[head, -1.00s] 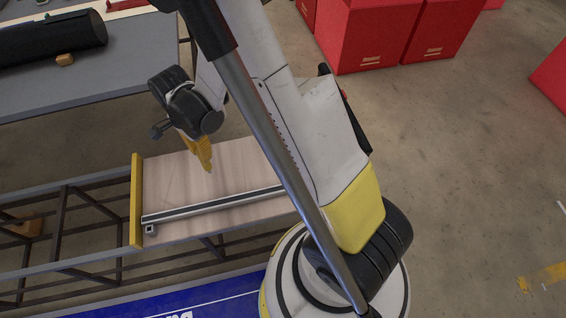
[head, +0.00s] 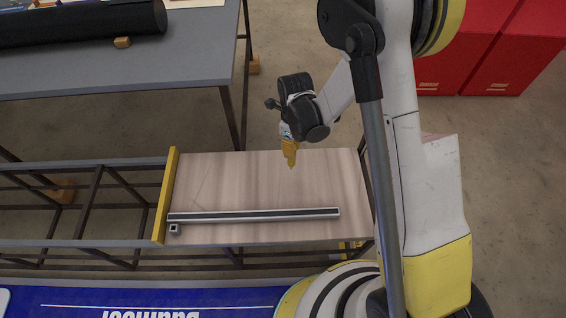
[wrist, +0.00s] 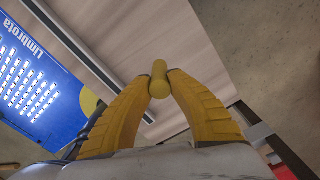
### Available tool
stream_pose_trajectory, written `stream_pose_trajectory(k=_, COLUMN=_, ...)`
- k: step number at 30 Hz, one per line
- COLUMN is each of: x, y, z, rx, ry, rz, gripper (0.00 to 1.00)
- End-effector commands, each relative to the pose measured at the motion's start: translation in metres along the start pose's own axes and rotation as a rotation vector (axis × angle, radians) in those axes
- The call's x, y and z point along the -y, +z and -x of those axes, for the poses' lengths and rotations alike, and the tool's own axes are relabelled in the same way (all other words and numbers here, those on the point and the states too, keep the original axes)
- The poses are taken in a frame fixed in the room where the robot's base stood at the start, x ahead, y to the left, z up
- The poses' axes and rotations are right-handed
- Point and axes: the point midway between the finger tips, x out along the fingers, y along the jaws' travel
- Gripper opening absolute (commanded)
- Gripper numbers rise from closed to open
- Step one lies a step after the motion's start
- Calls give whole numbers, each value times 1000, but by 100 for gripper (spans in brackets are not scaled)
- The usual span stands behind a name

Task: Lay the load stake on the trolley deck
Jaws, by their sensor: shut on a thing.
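The load stake (wrist: 159,78) is a short, round yellow rod, seen nearly end-on in the wrist view. My gripper (wrist: 160,88) is shut on it, with the two yellow fingers pinching it at their tips. In the head view my gripper (head: 290,160) points down over the trolley deck (head: 230,175), and the stake cannot be told apart from the fingers. The deck is a pale wooden board with a yellow end bar (head: 165,195) on its left. The stake appears held above the board; the exact gap cannot be judged.
A long silver bar with a dark stripe (head: 255,215) lies along the near part of the deck, with a small square-ended piece (head: 174,229) at its left. A grey table (head: 190,70) stands behind. A blue panel (head: 200,298) lies in front. Red boxes (head: 505,60) stand back right.

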Motion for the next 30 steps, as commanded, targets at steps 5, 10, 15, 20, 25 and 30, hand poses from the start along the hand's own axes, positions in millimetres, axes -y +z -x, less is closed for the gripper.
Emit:
stream_pose_trajectory(k=5, x=-3, y=32, z=-21, rx=0, ry=0, rz=2, gripper=0)
stream_pose_trajectory(k=10, x=-4, y=40, z=-27, rx=0, ry=0, rz=1, gripper=0)
stream_pose_trajectory(k=15, x=-4, y=40, z=-52, rx=0, ry=0, rz=1, gripper=0)
stream_pose_trajectory(k=20, x=-4, y=40, z=-66, rx=0, ry=0, rz=1, gripper=0)
stream_pose_trajectory(k=25, x=-4, y=40, z=-64, rx=0, ry=0, rz=1, gripper=0)
stream_pose_trajectory(k=30, x=-4, y=39, z=-68, rx=0, ry=0, rz=1, gripper=22)
